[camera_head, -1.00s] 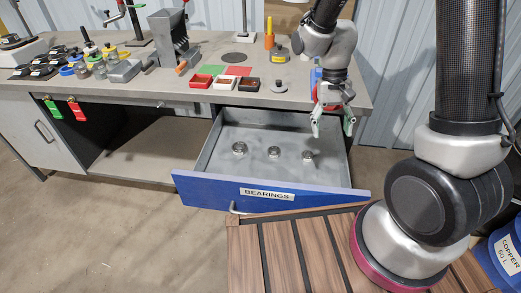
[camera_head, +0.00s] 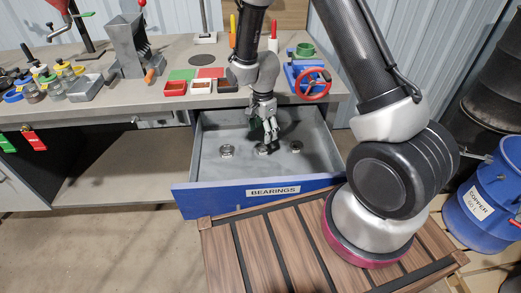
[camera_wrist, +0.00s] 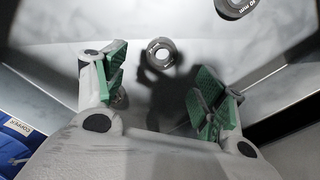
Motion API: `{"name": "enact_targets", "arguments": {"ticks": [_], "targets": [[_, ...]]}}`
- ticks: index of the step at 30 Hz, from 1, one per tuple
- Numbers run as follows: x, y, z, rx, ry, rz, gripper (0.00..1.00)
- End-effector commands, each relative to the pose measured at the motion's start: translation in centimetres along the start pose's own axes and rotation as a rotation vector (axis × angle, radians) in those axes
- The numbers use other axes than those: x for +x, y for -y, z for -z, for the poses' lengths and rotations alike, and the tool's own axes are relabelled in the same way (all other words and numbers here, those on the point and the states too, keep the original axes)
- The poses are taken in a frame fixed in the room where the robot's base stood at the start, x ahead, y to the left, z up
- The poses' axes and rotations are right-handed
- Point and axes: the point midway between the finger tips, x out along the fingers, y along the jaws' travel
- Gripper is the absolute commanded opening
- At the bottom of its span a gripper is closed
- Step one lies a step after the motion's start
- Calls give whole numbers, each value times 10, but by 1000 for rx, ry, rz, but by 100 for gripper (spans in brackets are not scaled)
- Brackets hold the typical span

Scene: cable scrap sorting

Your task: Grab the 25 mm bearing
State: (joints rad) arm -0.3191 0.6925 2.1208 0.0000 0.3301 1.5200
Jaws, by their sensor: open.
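The open drawer (camera_head: 215,130) holds three ring-shaped metal bearings: a left one (camera_head: 227,151), a middle one (camera_head: 262,149) and a right one (camera_head: 296,146). My gripper (camera_head: 271,136) is above the drawer, pointing down, near the middle bearing and partly covering it. In the wrist view my gripper (camera_wrist: 163,88) has its green fingers spread, with nothing between them. The middle bearing (camera_wrist: 160,52) lies ahead between the fingers. Another bearing (camera_wrist: 233,8) is at the top edge with lettering I cannot read surely. A third (camera_wrist: 119,98) is mostly hidden behind the left finger.
The drawer's blue front (camera_head: 225,197) is labelled BEARINGS. The workbench (camera_head: 170,105) above carries small trays, a vise with a red wheel (camera_head: 312,84) and other tools. A blue COPPER barrel (camera_head: 490,205) stands at the right.

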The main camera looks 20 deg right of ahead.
Motion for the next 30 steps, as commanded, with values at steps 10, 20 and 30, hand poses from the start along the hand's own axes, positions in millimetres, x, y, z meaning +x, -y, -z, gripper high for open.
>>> {"name": "enact_targets", "arguments": {"ticks": [10, 20, 30], "targets": [[26, 1, -1, 48, 0, 0, 70], [73, 3, -4, 47, 0, 0, 70], [78, 4, -4, 47, 0, 2, 63]]}}
